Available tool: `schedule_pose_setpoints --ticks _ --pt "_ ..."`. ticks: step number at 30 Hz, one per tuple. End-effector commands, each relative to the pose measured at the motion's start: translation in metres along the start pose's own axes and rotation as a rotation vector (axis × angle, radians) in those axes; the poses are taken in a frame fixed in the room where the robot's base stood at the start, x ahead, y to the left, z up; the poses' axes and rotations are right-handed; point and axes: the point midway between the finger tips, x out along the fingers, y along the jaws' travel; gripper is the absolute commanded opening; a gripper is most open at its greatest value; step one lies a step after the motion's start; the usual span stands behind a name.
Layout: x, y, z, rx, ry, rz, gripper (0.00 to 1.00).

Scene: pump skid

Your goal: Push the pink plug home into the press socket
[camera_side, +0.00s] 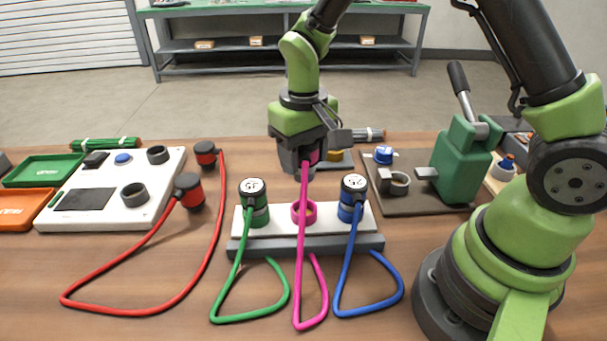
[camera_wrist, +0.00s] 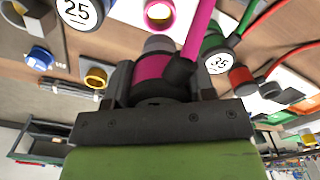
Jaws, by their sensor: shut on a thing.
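My gripper (camera_side: 302,165) is shut on the pink plug (camera_side: 314,157), which is mostly hidden by the jaws in the side view. In the wrist view the pink plug (camera_wrist: 155,75) sits between the jaws (camera_wrist: 163,92), its grey end pointing away from the wrist. A pink cord (camera_side: 302,250) hangs from it in front of the white block (camera_side: 335,223). A pink-ringed socket (camera_side: 296,211) in that block, between the green plug (camera_side: 257,211) and the blue plug (camera_side: 349,211), looks empty. The held plug is above this socket and apart from it.
A yellow ring (camera_wrist: 97,77) lies behind my gripper. At left are a white panel (camera_side: 105,200) and red plugs (camera_side: 189,190). Cord loops lie in front of the block.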

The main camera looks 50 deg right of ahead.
Motion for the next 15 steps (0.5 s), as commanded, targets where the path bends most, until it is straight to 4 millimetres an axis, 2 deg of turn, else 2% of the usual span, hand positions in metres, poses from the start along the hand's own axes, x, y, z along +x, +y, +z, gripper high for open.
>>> schedule_pose_setpoints --ticks 4,12,15 --pt "-0.0097 -0.0001 -0.0002 0.0 0.002 -0.001 0.21" --pt "-0.0101 0.0001 0.0002 0.0 -0.001 0.0 0.21" --pt "-0.0098 0.0057 -0.0005 0.011 -0.001 0.0 0.21"
